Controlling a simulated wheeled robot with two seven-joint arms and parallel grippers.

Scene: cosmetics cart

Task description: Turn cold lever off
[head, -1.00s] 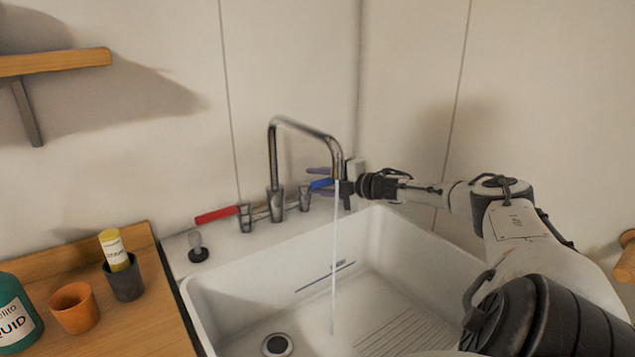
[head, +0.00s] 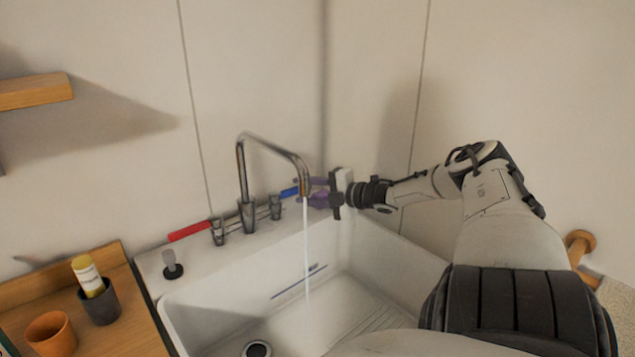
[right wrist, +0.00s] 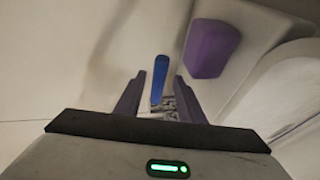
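The blue cold lever (head: 290,191) sits on the right valve of the chrome faucet (head: 247,207) at the back rim of the sink. Water runs from the spout. My right gripper (head: 313,191) is at the right of the lever, with purple fingers pointing left toward it, partly behind the spout. In the right wrist view, the blue lever (right wrist: 160,80) appears between the two spread fingers, with gaps on both sides. The gripper is open and holds nothing. The red lever (head: 189,231) points left from the left valve. My left gripper is not in view.
The white sink (head: 215,293) lies below, with the right wall close behind my right gripper. A purple block (right wrist: 212,48) shows beside the right finger in the right wrist view. A wooden counter (head: 130,325) at left holds a grey cup (head: 100,305) and orange cup (head: 52,335).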

